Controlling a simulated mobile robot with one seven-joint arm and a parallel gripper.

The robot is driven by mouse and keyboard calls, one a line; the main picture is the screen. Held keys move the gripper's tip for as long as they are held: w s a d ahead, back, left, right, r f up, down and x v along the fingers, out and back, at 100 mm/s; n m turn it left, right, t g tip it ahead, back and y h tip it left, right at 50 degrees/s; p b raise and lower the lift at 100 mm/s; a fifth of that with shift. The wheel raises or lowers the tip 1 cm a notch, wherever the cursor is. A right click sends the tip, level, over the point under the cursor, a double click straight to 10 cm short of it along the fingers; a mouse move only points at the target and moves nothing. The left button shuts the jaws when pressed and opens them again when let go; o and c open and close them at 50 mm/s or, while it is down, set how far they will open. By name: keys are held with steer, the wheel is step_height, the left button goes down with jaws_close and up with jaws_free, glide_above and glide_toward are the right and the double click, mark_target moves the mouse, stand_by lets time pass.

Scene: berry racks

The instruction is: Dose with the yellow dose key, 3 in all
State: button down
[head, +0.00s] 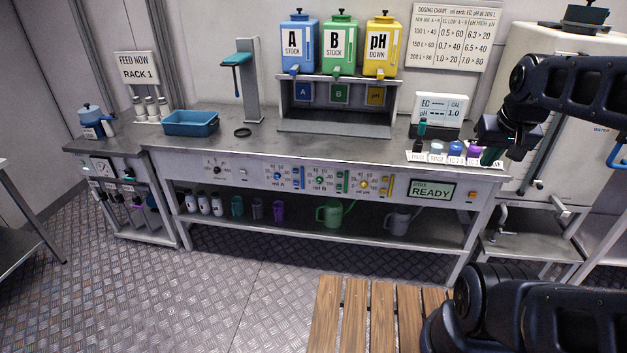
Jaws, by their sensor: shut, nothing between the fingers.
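The front panel of the bench holds blue, green and yellow dosing controls. The yellow dose key (386,186) is an upright yellow piece at the right of that row, beside a yellow round knob (364,184). The yellow pH DOWN tank (382,45) stands on the shelf above. A panel display (432,191) reads READY; its smaller line is too small to read. My gripper (489,160) points down over the right end of the bench, above and right of the yellow key and apart from it. It is shut and empty, partly merging with dark items behind.
Small capped bottles (455,149) stand on a labelled mat beside my gripper, below an EC meter (438,113). Blue (299,45) and green (340,46) stock tanks stand left of the yellow one. A wooden slatted surface (345,315) lies in front.

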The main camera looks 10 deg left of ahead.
mark_target(381, 197)
steer(key=shift+w, duration=0.1)
steer(key=w+f+n+g+h, duration=0.15)
steer(key=w+f+h, duration=0.35)
steer(key=w, duration=0.5)
steer(key=w+f+n+g+h, duration=0.1)
steer(key=w+f+n+h, duration=0.1)
steer(key=w+f, duration=0.7)
steer(key=w+f+n+g+h, duration=0.15)
steer(key=w+f+h, duration=0.3)
steer(key=w, duration=0.65)
steer(key=w+a+f+n+t, duration=0.3)
steer(key=a+f, duration=0.2)
steer(key=f, duration=0.6)
steer(key=w+a+f+n+t, duration=0.3)
steer(key=a+f+n+t, duration=0.1)
steer(key=f, duration=0.7)
steer(key=w+a+f+n+t, duration=0.3)
steer(key=a+f, duration=0.4)
steer(key=f, duration=0.4)
steer(key=shift+w+n+y, duration=0.3)
steer(key=shift+w+y, duration=0.05)
steer(key=shift+y, duration=0.1)
steer(key=shift+w, duration=0.1)
steer(key=shift+w, duration=4.35)
